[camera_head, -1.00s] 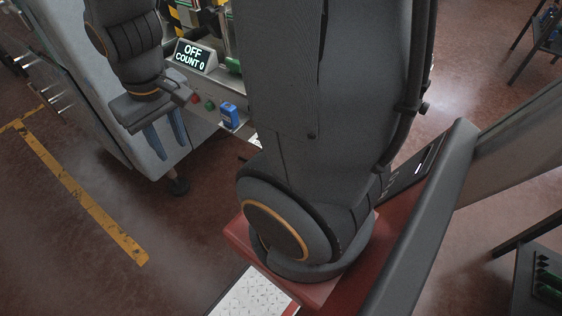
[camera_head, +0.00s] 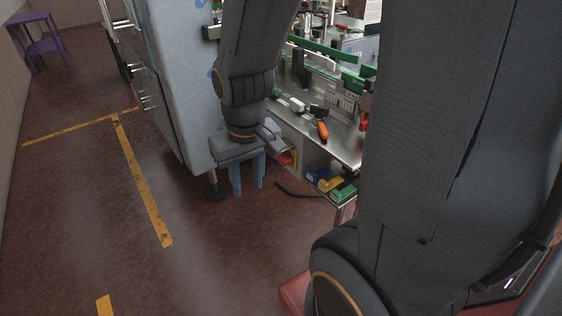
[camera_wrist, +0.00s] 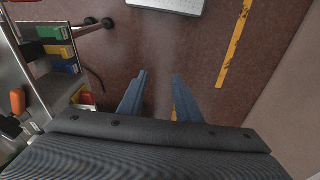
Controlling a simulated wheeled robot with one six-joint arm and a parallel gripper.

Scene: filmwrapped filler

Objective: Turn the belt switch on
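A red part (camera_head: 287,158) sits on the side of the machine bench, just right of my gripper. Red also shows in the wrist view (camera_wrist: 87,98), left of the fingers. My gripper (camera_head: 247,176) has two blue fingers pointing down, spread apart with nothing between them. In the wrist view, my gripper (camera_wrist: 160,78) is open over bare floor. An orange-handled item (camera_head: 322,129) lies on the bench top and also shows in the wrist view (camera_wrist: 17,101).
The steel bench (camera_head: 345,148) holds green rails and small parts. Blue, yellow and green bins (camera_head: 330,184) hang at its front. A pale cabinet (camera_head: 175,75) stands behind my gripper. A purple stand (camera_head: 36,42) is far left. The floor at left is clear, with yellow lines.

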